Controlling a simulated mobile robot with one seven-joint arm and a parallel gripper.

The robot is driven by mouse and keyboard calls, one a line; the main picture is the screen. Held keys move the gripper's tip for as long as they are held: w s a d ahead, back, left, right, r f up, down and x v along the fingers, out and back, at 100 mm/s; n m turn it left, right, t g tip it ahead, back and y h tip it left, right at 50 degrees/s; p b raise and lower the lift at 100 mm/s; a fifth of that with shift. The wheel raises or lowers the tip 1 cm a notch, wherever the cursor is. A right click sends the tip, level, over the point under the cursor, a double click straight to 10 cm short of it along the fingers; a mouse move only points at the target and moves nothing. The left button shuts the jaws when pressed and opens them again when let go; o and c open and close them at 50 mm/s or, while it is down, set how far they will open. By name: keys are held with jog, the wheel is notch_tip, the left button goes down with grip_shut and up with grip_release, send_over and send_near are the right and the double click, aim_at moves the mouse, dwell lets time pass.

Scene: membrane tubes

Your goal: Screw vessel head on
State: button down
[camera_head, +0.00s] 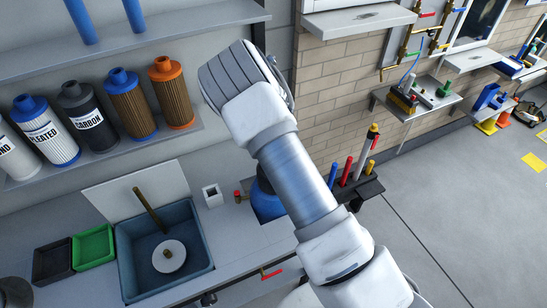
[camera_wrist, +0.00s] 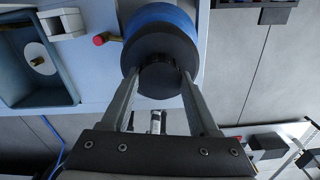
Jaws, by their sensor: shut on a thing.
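The blue vessel (camera_head: 266,203) stands at the right end of the counter, partly hidden behind my arm. In the wrist view the blue vessel (camera_wrist: 160,13) shows as a curved rim behind the black round vessel head (camera_wrist: 150,40). The head lies over the vessel; whether its thread is engaged cannot be seen. My gripper (camera_wrist: 160,76) is shut on the head's narrower black knob, one finger on each side. In the head view the fingers are hidden behind my arm.
A sink (camera_head: 210,262) with a white disc in it is left of the vessel. A red-ended fitting (camera_wrist: 99,40) sits close beside the vessel. A rack (camera_head: 362,189) of coloured tools is to its right. Filter cartridges (camera_head: 131,102) stand on the left shelf.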

jog(key=shift+d+f+m+p, duration=0.15)
jog(key=shift+m+p, duration=0.2)
jog(key=shift+m, duration=0.85)
jog(key=shift+c, duration=0.3)
grip_release()
